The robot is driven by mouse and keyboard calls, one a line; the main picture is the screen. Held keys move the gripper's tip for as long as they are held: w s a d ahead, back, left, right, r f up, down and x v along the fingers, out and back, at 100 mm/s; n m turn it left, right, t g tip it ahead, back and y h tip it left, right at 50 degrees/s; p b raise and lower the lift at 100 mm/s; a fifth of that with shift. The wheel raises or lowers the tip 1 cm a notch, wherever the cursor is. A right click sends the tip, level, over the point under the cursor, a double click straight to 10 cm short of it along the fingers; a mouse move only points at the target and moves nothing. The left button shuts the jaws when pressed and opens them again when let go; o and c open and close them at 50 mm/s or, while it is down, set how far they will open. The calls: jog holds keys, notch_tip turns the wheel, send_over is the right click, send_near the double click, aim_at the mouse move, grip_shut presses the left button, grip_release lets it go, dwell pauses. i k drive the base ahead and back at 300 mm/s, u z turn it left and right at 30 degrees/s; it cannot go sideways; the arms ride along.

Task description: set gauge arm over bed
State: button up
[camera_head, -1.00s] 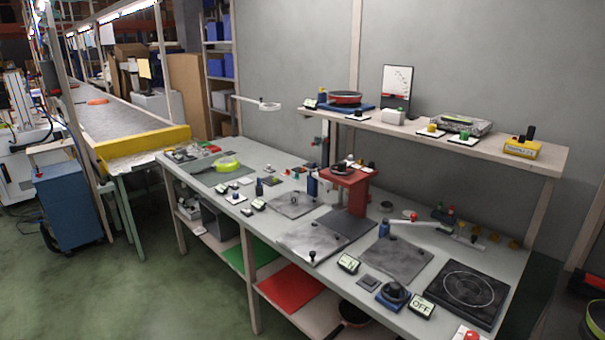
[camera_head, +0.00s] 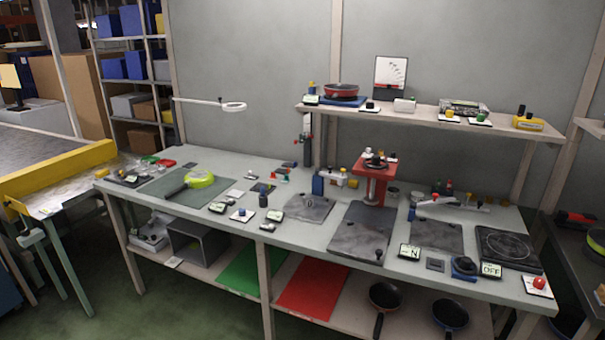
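A pale bar or arm (camera_head: 448,202) with a red piece near its left end lies toward the back right of the bench, just behind a dark grey plate (camera_head: 436,238). It may be the gauge arm; I cannot tell for sure. A red stand (camera_head: 374,184) with a round dark top stands left of it, behind a larger grey plate (camera_head: 358,236). A smaller grey plate (camera_head: 312,208) with a small ring on it lies further left. Which plate is the bed is not clear. A white and yellow device (camera_head: 340,178) stands behind the small plate. My gripper is not in view.
A yellow-edged conveyor (camera_head: 60,171) is at far left. Pans (camera_head: 385,296) lie below.

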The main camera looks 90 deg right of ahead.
aim_at(342, 180)
jog(key=z, duration=0.1)
jog(key=i, duration=0.2)
jog(key=z, duration=2.5)
